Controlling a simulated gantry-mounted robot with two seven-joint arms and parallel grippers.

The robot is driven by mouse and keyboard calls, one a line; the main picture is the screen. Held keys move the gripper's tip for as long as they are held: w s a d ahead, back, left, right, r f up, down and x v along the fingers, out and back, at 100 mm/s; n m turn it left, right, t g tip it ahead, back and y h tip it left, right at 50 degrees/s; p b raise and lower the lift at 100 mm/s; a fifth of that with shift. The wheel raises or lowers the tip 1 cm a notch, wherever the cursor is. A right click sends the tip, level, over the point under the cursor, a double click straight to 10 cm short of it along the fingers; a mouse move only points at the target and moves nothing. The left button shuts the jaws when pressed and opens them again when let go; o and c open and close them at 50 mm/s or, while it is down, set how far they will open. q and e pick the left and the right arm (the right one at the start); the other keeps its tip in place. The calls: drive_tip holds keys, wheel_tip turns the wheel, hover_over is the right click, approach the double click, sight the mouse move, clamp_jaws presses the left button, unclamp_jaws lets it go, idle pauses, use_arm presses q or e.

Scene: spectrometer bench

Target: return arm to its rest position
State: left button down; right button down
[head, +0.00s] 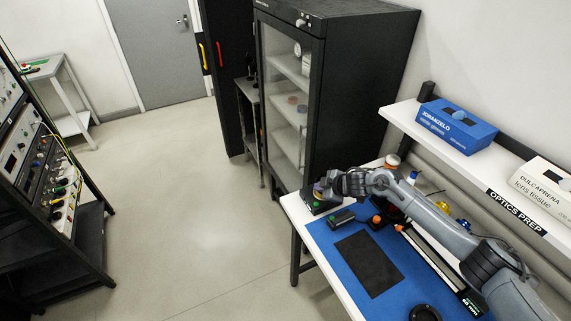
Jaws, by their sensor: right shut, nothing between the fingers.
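My right arm (440,225) reaches in from the lower right over the optics bench (294,207). Its gripper (321,190) is at the far left corner of the bench, close above or beside a small dark device with a green spot (318,207). The gripper is small here and its fingers are hard to make out; it is shut and holds nothing. A small purple item shows by the fingertips; I cannot tell whether they touch it. My left gripper is out of view.
A blue mat (335,236) with a black pad (370,264) covers the bench. A shelf (440,143) with a blue box (457,125) and a white box (546,183) runs above the right side. A glass-fronted cabinet (365,60) stands behind.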

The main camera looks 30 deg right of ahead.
drive_tip(key=s+a+f, duration=0.2)
drive_tip(key=a+f, duration=0.1)
drive_tip(key=a, duration=0.3)
drive_tip(key=s+a+f, duration=0.3)
drive_tip(key=a, duration=0.2)
drive_tip(key=s+a+f+m+g, duration=0.1)
drive_tip(key=s+a+m, duration=0.1)
drive_tip(key=s+a, duration=0.6)
drive_tip(key=s+a+m+g, duration=0.1)
drive_tip(key=s+a+m, duration=0.25)
drive_tip(key=s, duration=0.75)
drive_tip(key=s+d+r+m+g+h, duration=0.1)
drive_tip(key=s+m+g, duration=0.1)
drive_tip(key=s, duration=0.6)
drive_tip(key=s+d+r+m+g, duration=0.1)
drive_tip(key=s+r+m, duration=0.1)
drive_tip(key=s, duration=0.5)
wheel_tip(320, 180, up, 18)
drive_tip(key=p, duration=1.9)
drive_tip(key=shift+r+n, duration=0.25)
drive_tip(key=shift+n, duration=0.1)
